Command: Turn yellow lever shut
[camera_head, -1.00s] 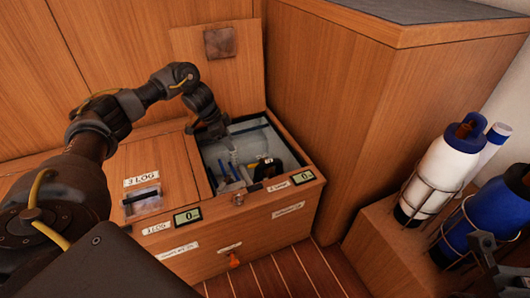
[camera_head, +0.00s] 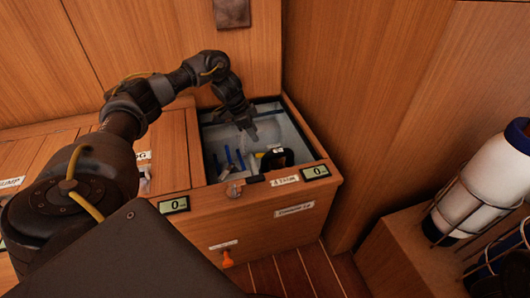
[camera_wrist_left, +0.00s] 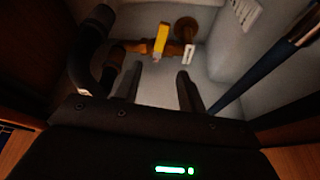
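The yellow lever (camera_wrist_left: 161,38) shows in the left wrist view, standing on a brass valve and pipe (camera_wrist_left: 177,48) inside the open locker (camera_head: 318,158). In the head view I cannot make the lever out clearly. My left gripper (camera_wrist_left: 160,82) is open and empty, its two dark fingers apart and pointing toward the valve. The lever lies beyond the fingertips, roughly between them in the picture, with no contact visible. In the head view the left gripper (camera_head: 250,134) reaches down into the locker. My right gripper is out of view.
A dark curved hose (camera_wrist_left: 88,55) is left of the valve and a blue pipe (camera_wrist_left: 252,68) to the right in the wrist view. Locker walls close in around the gripper. A tall wooden cabinet (camera_head: 375,100) and a white bottle (camera_head: 485,180) stand right.

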